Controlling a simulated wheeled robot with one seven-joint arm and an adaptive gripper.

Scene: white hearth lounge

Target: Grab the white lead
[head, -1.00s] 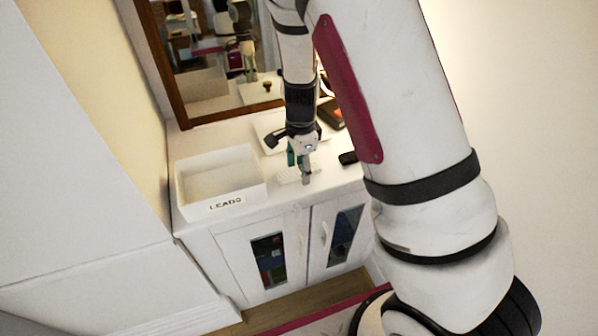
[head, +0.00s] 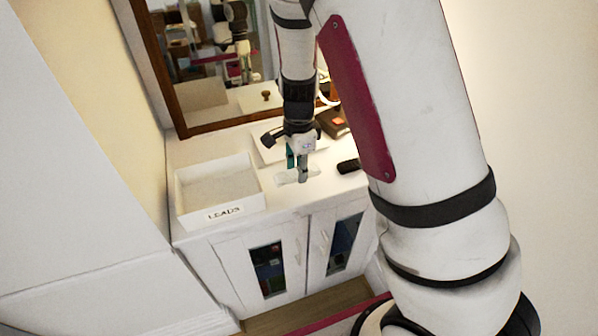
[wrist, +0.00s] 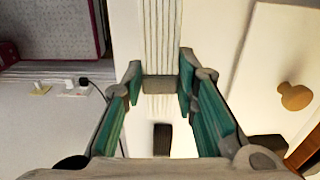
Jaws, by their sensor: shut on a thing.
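The white lead (head: 284,179) is a small pale bundle at my gripper's fingertips, over the white cabinet top in the head view. In the wrist view the lead (wrist: 160,30) shows as parallel white strands running up from between the fingers. My gripper (wrist: 160,85) has green-lined fingers on either side of the bundle, shut on it. My gripper also shows in the head view (head: 300,172), pointing down. I cannot tell whether the bundle touches the cabinet top.
An open white box labelled LEADS (head: 222,212) stands left of my gripper on the cabinet top (head: 283,205). A white lid with a wooden knob (wrist: 295,96) lies behind. A black object (head: 348,166) lies to the right. A wood-framed mirror (head: 185,130) stands behind.

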